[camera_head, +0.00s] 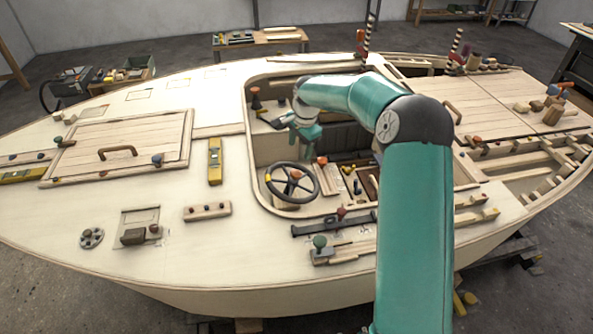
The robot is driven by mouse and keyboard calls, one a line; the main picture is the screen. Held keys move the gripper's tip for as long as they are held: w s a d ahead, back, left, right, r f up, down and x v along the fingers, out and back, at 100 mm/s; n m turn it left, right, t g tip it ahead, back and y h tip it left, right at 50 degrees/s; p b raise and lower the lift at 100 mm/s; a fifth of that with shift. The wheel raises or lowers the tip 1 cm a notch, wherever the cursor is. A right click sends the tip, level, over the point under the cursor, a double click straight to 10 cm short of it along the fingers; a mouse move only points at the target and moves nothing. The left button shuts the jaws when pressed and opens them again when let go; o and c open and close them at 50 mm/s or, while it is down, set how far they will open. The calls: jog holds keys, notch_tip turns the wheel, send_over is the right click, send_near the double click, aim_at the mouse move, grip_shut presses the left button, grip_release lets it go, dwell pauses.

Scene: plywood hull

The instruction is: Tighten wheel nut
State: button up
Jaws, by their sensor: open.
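A black steering wheel (292,183) stands tilted in the open cockpit of the plywood hull. An orange-red piece (296,174) shows at its hub and looks like the wheel nut; its thread and seating are too small to make out. My teal arm reaches over the hull from the front right. My gripper (306,138) is open above and behind the wheel, apart from it. The gap between its fingers is too small to see clearly, and I see nothing held in it.
The cockpit rim (250,150) surrounds the wheel. A dark bar (330,224) and a green knob (320,241) lie on the deck in front. A yellow level (215,161) and a hatch (118,150) are at left. Bare deck lies between them.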

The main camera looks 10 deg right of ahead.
aim_at(296, 173)
jog(key=f, duration=0.4)
jog(key=w+f, duration=0.1)
jog(key=f, duration=0.7)
jog(key=shift+w+a+f, duration=0.15)
jog(key=shift+w+a, duration=0.2)
jog(key=shift+a, duration=0.05)
jog(key=c, duration=1)
